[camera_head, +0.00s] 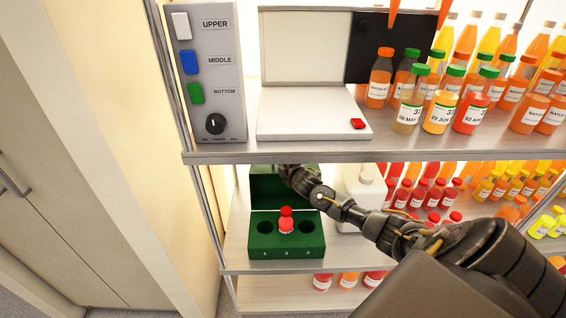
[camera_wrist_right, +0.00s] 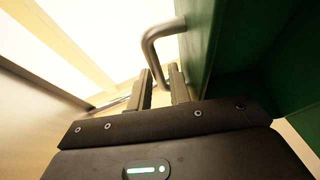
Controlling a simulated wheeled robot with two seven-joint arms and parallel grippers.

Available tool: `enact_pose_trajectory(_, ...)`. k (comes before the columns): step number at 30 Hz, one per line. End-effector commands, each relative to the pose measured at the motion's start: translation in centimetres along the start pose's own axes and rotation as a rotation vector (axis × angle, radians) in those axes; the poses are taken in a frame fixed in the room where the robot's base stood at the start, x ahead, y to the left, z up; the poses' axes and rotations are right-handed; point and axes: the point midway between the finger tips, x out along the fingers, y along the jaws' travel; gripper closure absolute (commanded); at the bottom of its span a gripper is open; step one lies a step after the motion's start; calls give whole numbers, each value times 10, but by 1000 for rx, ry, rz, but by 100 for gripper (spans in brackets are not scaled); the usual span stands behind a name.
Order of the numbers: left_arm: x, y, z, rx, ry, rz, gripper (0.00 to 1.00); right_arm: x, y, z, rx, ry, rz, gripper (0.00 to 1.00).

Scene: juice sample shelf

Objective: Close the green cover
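The green box (camera_head: 262,246) sits on the middle shelf with numbered holes on its front part. A red-capped bottle (camera_head: 286,220) stands in its middle hole; the outer two holes are empty. Its green cover (camera_head: 265,188) stands raised at the back, and my right arm hides part of it. My right gripper reaches in at the cover's upper right. In the wrist view, the cover (camera_wrist_right: 225,45) fills the right side, with a bent metal handle (camera_wrist_right: 152,45) on it. My right gripper (camera_wrist_right: 161,72) has its fingers apart, with the handle's end between them. Contact is unclear. My left gripper is not seen.
A white container (camera_head: 362,195) stands right of the box, partly behind my arm. Rows of red bottles (camera_head: 418,193) stand further right. Above are the upper shelf edge (camera_head: 370,148), a grey switch panel (camera_head: 212,75) and a white device (camera_head: 305,115). A shelf post stands at left.

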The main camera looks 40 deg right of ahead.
Motion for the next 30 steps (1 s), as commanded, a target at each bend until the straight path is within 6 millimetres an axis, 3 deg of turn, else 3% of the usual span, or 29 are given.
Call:
enact_pose_trajectory(2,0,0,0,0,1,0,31,0,0,0,0,0,0,80)
enact_pose_trajectory(7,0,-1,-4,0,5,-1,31,0,0,0,0,0,0,100)
enact_pose_trajectory(20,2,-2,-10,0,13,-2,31,-3,0,-1,-6,0,13,100)
enact_pose_trajectory(30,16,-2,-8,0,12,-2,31,-35,-2,-15,-71,2,170,100)
